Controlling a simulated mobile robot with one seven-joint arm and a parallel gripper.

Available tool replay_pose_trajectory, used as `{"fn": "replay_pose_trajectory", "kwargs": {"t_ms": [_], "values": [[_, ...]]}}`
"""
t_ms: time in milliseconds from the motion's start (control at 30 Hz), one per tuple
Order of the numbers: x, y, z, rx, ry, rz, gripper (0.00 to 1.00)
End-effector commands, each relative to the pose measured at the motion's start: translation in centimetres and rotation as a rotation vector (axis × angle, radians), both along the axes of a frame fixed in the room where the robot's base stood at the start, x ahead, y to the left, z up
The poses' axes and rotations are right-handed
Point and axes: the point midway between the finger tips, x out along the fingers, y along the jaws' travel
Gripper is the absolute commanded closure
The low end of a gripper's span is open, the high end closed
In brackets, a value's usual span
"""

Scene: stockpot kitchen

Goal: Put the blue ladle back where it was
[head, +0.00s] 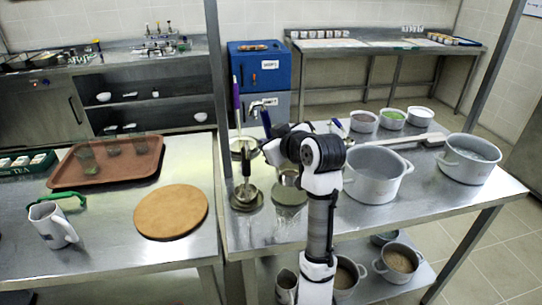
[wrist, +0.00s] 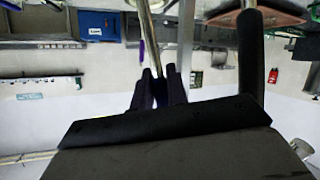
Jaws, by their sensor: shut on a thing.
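A blue ladle shows its dark blue handle (head: 266,122) standing up just beyond my gripper (head: 270,148) in the head view. In the wrist view my gripper (wrist: 160,80) has its two dark fingers close together on the blue handle (wrist: 159,97). A metal shaft (wrist: 147,35) runs away from between them. A metal bowl (head: 287,178) shows below my gripper, over a greenish mat (head: 289,195); my arm partly hides it, and I cannot tell whether it touches the mat.
A purple-handled ladle (head: 236,95) stands to the left. A dark-handled utensil (head: 246,175) stands on another round mat. Pots (head: 372,178) and small bowls crowd the table at the right. The round wooden board (head: 171,212) and brown tray (head: 80,176) occupy the left table.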

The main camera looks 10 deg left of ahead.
Motion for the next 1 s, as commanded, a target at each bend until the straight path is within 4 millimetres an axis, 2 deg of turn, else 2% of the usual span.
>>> {"fn": "replay_pose_trajectory", "kwargs": {"t_ms": [500,867,900,1000], "values": [[0.0,0.0,-5.1,0.000,0.000,-0.001,1.00],[0.0,0.0,-5.6,0.000,-0.002,0.000,1.00],[0.0,0.0,-5.7,0.000,0.000,0.000,0.84],[0.0,0.0,-5.6,0.000,0.000,0.000,0.71]]}}
